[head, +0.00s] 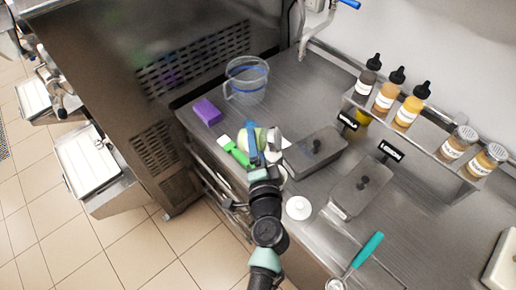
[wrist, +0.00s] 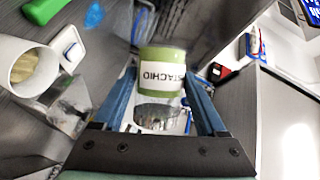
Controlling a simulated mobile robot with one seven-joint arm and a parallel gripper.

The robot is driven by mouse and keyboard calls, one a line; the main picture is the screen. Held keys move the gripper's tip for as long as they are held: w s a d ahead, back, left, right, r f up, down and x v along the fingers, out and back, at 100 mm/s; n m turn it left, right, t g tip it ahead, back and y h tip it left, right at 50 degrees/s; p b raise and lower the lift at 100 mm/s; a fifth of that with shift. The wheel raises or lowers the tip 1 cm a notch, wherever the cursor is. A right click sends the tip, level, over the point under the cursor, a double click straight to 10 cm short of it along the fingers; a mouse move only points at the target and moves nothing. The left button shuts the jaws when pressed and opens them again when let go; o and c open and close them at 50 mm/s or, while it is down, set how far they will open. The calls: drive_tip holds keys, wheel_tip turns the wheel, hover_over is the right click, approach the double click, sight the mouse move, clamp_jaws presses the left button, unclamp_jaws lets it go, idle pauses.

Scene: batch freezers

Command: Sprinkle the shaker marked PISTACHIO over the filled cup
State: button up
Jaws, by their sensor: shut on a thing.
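My gripper (head: 262,155) is shut on a shaker with green contents, held above the near left edge of the steel counter. In the wrist view, the pistachio shaker (wrist: 161,68) sits between the blue fingers (wrist: 162,95), and its white label reads "STACHIO" or similar, partly cut off. A silvery part shows at the shaker's end nearer my palm. A white cup (wrist: 18,78) with beige filling inside stands apart from the shaker at the left of the wrist view. In the head view my arm hides most of the cup's area.
A shelf (head: 440,150) holds several bottles and shakers at the right. Two lidded steel pans (head: 315,150) are set in the counter. A clear jug (head: 246,80), purple block (head: 207,112), green-handled tool (head: 234,150), white round item (head: 298,207) and teal-handled scoop (head: 367,250) lie around.

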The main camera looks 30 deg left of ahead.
drive_tip(key=shift+d+f+m+t+y+b, duration=0.2)
drive_tip(key=shift+f+m+t+b, duration=0.55)
drive_tip(key=shift+m+b, duration=1.35)
drive_tip(key=shift+a+f+m+t+y+b, duration=0.1)
drive_tip(key=shift+f+m+t+y+b, duration=0.25)
drive_tip(key=shift+f+m+b, duration=1.8)
drive_tip(key=shift+d+r+m+t+y+b, duration=0.15)
drive_tip(key=shift+m+t+b, duration=0.45)
drive_tip(key=shift+b, duration=3)
drive_tip(key=shift+r, duration=0.1)
drive_tip(key=shift+b, duration=0.55)
